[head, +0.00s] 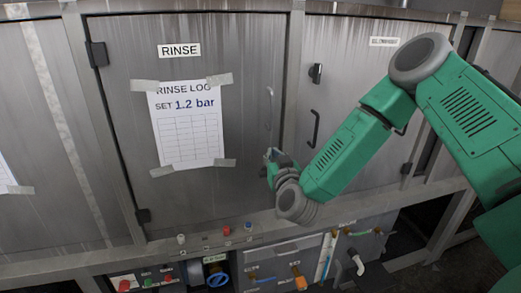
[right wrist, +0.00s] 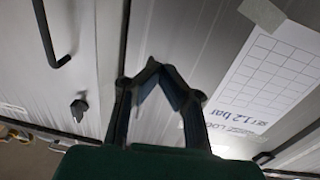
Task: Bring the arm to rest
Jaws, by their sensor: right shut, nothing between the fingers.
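My right arm is green and comes in from the right in the head view. Its gripper (head: 272,157) is in front of the metal cabinet, beside the edge of the rinse door (head: 245,60). In the right wrist view the gripper (right wrist: 152,66) has its fingertips together, with nothing held between them. Whether it touches the door cannot be told. My left arm and gripper are not in view.
A taped rinse log sheet (head: 188,125) is on the door. A dark door handle (head: 314,128) and a black latch knob (head: 316,73) are on the right door. Below are coloured buttons (head: 227,230), a blue handwheel (head: 217,280) and an orange valve (head: 299,279).

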